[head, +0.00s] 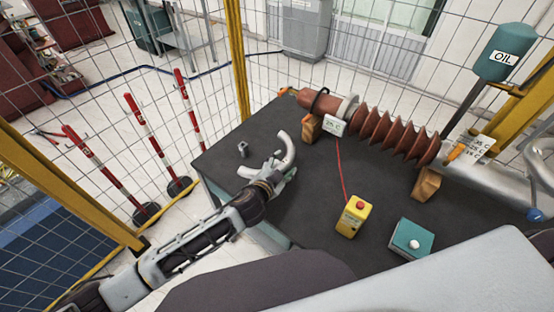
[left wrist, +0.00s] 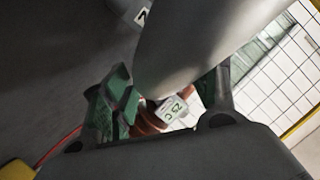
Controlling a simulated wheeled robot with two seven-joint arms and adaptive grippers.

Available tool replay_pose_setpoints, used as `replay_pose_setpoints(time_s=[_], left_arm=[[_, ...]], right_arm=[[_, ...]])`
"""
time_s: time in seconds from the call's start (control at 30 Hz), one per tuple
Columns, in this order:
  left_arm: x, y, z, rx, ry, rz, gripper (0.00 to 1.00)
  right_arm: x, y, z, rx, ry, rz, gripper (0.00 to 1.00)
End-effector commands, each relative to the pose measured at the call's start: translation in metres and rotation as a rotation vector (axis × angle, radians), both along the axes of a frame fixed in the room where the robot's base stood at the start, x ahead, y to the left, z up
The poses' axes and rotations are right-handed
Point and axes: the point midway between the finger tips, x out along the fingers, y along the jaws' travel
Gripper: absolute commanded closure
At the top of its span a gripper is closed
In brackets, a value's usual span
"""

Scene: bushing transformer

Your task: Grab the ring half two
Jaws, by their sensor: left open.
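A light grey curved ring half (head: 287,149) lies on the dark table top near its left edge, at my left gripper. My left gripper (head: 275,172) is open. In the left wrist view, the grey curved body (left wrist: 190,45) reaches between its green-padded fingers (left wrist: 165,95) and hides part of them; I cannot tell whether they touch it. A small grey piece (head: 243,148) stands to the left of the ring half. A number tag (left wrist: 143,15) shows at the top of the left wrist view, too tilted to read surely. My right gripper is not in view.
A ribbed brown bushing (head: 385,132) rests on wooden blocks across the back of the table (head: 310,205). A yellow box (head: 354,217) and a teal box with a white button (head: 412,239) stand nearer. Mesh fencing with yellow posts (head: 238,60) surrounds the table.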

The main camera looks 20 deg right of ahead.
Motion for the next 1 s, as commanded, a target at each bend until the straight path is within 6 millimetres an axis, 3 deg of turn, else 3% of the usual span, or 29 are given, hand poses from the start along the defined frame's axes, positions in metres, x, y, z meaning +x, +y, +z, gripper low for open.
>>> replay_pose_setpoints(time_s=[0.67,1.0], left_arm=[[0.0056,-0.0049,-0.0027,0.000,0.001,-0.001,0.42],[0.0055,-0.0049,-0.0029,0.000,0.001,-0.001,0.86]], right_arm=[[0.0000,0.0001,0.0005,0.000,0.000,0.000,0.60],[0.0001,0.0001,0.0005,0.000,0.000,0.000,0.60]])
